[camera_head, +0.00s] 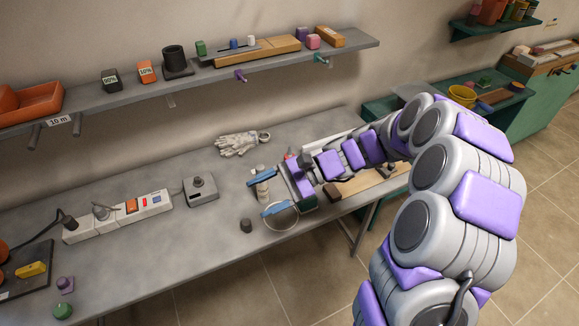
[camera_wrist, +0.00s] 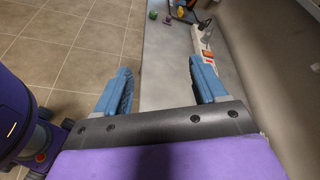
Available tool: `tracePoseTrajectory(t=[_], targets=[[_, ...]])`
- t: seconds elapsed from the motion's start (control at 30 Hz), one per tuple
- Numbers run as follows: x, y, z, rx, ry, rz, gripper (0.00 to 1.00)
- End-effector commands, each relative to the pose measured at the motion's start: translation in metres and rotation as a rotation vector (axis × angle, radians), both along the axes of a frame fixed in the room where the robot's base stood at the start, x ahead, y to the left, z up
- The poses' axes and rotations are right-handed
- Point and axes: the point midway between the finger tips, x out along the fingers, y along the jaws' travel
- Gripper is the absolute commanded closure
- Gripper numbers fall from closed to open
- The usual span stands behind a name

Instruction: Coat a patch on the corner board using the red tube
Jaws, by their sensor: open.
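My gripper (camera_head: 268,190) is over the grey bench in the head view, its blue fingers apart and pointing left, with nothing seen between them. In the wrist view my gripper (camera_wrist: 161,84) also shows open and empty, with bench and floor beyond. A small red tip (camera_head: 289,156) shows just behind my gripper; most of it is hidden, so I cannot tell whether it is the red tube. A tan board (camera_head: 375,182) lies at the bench's right end, partly hidden by my arm. I cannot tell whether it is the corner board. No tube shows in the wrist view.
A round pale-rimmed item (camera_head: 281,219) lies under my gripper, near a small dark cylinder (camera_head: 246,226). Gloves (camera_head: 238,143) lie behind. A grey switch box (camera_head: 201,190) and a power strip (camera_head: 120,215) stand left. A loaded shelf (camera_head: 190,75) overhangs the bench.

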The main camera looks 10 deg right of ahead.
Motion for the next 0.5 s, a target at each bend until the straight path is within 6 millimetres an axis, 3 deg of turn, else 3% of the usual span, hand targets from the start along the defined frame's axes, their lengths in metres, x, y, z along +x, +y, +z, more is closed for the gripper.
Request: tracePoseTrajectory(t=[0.1,0.27,0.5], targets=[[0.039,-0.015,-0.015,0.085,0.076,-0.121,0.29],[0.086,-0.044,-0.04,0.19,0.17,-0.284,0.29],[0.144,-0.107,-0.095,0.324,0.301,-0.542,0.29]])
